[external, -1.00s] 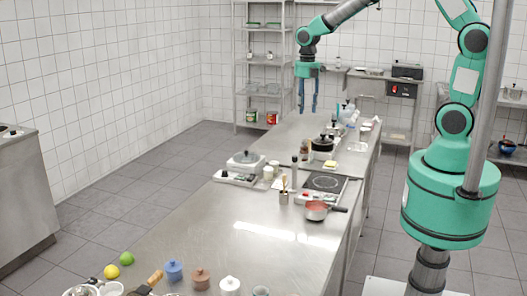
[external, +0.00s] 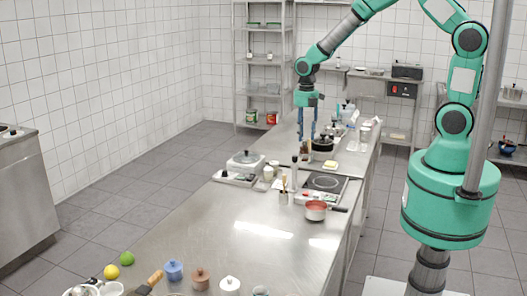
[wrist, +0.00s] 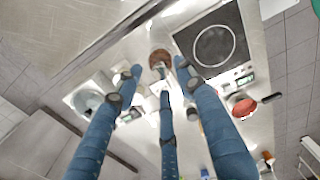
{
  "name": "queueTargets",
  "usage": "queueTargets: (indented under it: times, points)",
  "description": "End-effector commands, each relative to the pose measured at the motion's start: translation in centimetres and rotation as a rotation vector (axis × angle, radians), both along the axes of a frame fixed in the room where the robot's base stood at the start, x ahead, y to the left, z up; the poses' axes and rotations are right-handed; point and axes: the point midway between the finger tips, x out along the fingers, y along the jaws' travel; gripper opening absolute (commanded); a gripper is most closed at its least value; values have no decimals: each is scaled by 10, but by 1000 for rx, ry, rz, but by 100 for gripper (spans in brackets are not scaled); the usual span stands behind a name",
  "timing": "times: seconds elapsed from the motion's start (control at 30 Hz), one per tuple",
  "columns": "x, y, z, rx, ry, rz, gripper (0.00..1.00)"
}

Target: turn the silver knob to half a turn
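My gripper (external: 307,135) hangs fingers-down above the far part of the steel counter. In the wrist view its blue fingers (wrist: 155,75) are spread apart with nothing between them. A hob with a black plate (external: 325,182) lies on the counter, nearer the camera than the gripper; it also shows in the wrist view (wrist: 216,44). Its pale control panel (wrist: 240,82) has a small display. A second appliance with a white panel (external: 234,178) stands to its left. I cannot make out the silver knob clearly in either view.
A tall mill (external: 294,172) with a dark top stands between the appliances. A red pan (external: 316,211) sits before the hob. A dark pot (external: 322,144) stands close to the gripper. Lidded jars (external: 200,278) are at the near end; the counter's middle is clear.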

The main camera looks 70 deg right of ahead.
Motion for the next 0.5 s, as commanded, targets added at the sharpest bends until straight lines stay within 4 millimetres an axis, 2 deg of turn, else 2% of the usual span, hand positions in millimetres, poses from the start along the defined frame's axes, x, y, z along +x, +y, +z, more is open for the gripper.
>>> queueTargets:
  times: [0.2,0.5]
  points:
    - [0,0,-17,0,1,0,39]
    - [0,0,-20,0,0,0,39]
